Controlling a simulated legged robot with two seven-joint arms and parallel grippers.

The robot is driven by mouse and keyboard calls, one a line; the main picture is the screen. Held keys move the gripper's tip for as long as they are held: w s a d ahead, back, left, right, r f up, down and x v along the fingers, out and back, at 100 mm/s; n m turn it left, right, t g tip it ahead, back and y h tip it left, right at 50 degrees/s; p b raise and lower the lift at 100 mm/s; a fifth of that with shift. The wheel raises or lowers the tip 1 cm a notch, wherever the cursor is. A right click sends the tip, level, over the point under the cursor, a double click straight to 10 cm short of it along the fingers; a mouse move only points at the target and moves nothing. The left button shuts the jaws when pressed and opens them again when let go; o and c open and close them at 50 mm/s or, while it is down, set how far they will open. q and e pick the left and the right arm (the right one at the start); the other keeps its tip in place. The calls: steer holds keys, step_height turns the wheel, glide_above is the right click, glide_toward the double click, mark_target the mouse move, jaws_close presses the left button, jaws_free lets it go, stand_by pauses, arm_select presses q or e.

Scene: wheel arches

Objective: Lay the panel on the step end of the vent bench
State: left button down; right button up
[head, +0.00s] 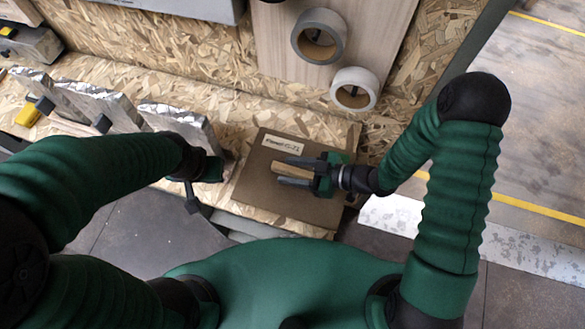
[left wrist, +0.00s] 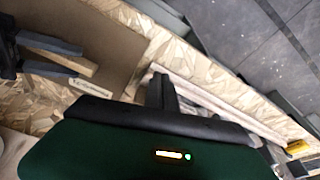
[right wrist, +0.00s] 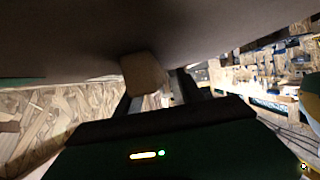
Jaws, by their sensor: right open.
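The panel (head: 262,190) is a flat brown board with a white label. It lies over the right end of the chipboard vent bench (head: 235,110); whether it touches all along underneath is hidden. A pale wooden handle block (head: 291,170) stands on the panel. My right gripper (head: 290,173) is open, its fingers at either side of the block; in the right wrist view the block (right wrist: 145,75) shows by the fingertips, under the panel's dark face. My left gripper (head: 192,195) is beside the panel's left edge, apart from it. In the left wrist view its fingers (left wrist: 162,92) look together and empty.
Several foil-faced blocks (head: 180,120) stand on the bench left of the panel. Two tape rolls (head: 319,36) hang on a wooden board behind. A yellow item (head: 28,114) is at far left. Open floor (head: 540,130) with yellow lines lies to the right.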

steer(key=shift+d, duration=0.4)
steer(key=p+v, duration=0.1)
steer(key=v, duration=1.5)
steer(key=shift+d+r, duration=0.1)
steer(key=shift+r, duration=0.05)
steer(key=w+d+m+t+h, duration=0.3)
steer(key=w+d+m+h, duration=0.2)
steer(key=w+d+h, duration=0.5)
arm_select(q)
steer(key=shift+w+d+r, duration=0.1)
steer(key=shift+d+r, duration=0.3)
steer(key=shift+r, duration=0.35)
arm_select(e)
steer(key=s+a+r+m+g+h, duration=0.3)
steer(key=s+m+g, duration=0.1)
steer(key=s+m, duration=0.4)
steer(key=shift+s+a+m, duration=0.2)
steer(key=shift+s+m, duration=0.2)
steer(key=shift+s, duration=0.2)
arm_select(q)
steer(key=shift+a, duration=0.1)
arm_select(e)
steer(key=shift+s+a, duration=0.1)
